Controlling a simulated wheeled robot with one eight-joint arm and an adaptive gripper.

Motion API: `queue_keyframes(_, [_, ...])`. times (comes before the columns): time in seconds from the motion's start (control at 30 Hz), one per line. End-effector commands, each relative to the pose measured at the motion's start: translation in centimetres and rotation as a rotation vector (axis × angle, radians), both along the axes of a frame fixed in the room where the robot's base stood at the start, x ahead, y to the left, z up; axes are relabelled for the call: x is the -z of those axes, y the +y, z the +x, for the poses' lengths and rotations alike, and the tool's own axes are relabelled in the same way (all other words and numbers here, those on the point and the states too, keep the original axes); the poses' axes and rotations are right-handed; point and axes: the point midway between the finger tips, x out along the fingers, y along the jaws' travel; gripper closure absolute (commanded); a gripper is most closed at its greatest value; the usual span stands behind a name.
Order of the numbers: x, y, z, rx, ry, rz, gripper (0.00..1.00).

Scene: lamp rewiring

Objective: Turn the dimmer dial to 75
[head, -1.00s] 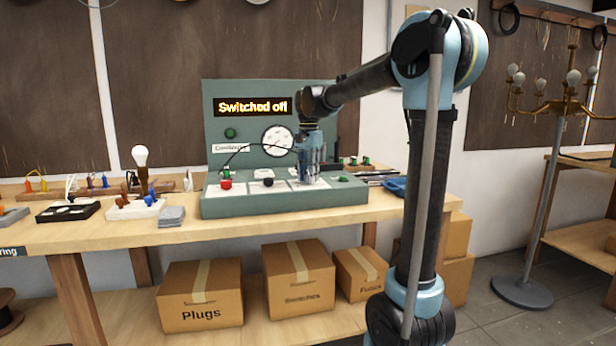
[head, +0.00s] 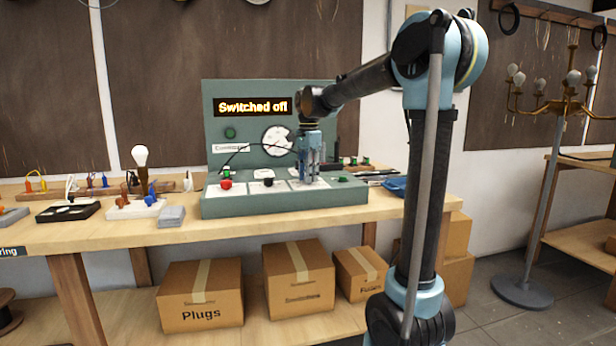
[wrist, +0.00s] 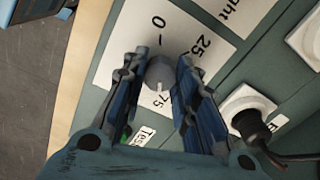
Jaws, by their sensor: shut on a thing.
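The grey dimmer dial (wrist: 160,72) sits on a white plate (wrist: 112,62) marked 0, 25 and 75 in the wrist view. Its white pointer line faces down the picture, towards the 75 mark. Any other marks are hidden behind the fingers. My gripper (wrist: 159,70) has a blue finger on each side of the dial and is shut on it. In the head view my gripper (head: 309,180) points straight down onto the right part of the green test console (head: 340,193), and the dial is hidden behind it.
The console's display (head: 251,107) reads "Switched off". A red button (head: 226,183) and a black plug or knob (head: 268,181) stand left of my gripper, with a cable close by. A lit-looking bulb (head: 140,156) stands further left.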

Motion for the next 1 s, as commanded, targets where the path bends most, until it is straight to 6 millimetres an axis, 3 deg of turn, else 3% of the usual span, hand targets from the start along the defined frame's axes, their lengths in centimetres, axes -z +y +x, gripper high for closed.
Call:
queue_keyframes(0.17, [-0.1, -0.1, 0.4, 0.002, -0.007, -0.001, 0.97])
queue_keyframes(0.2, [-0.1, -0.1, 0.4, 0.002, -0.007, -0.001, 0.71])
queue_keyframes(0.3, [-0.1, -0.1, 0.3, 0.001, -0.006, -0.001, 0.52])
queue_keyframes(0.73, [-0.6, 0.0, 0.1, 0.000, -0.001, 0.000, 0.52])
queue_keyframes(1.0, [-4.5, 0.0, 0.1, 0.000, -0.001, 0.000, 0.52])
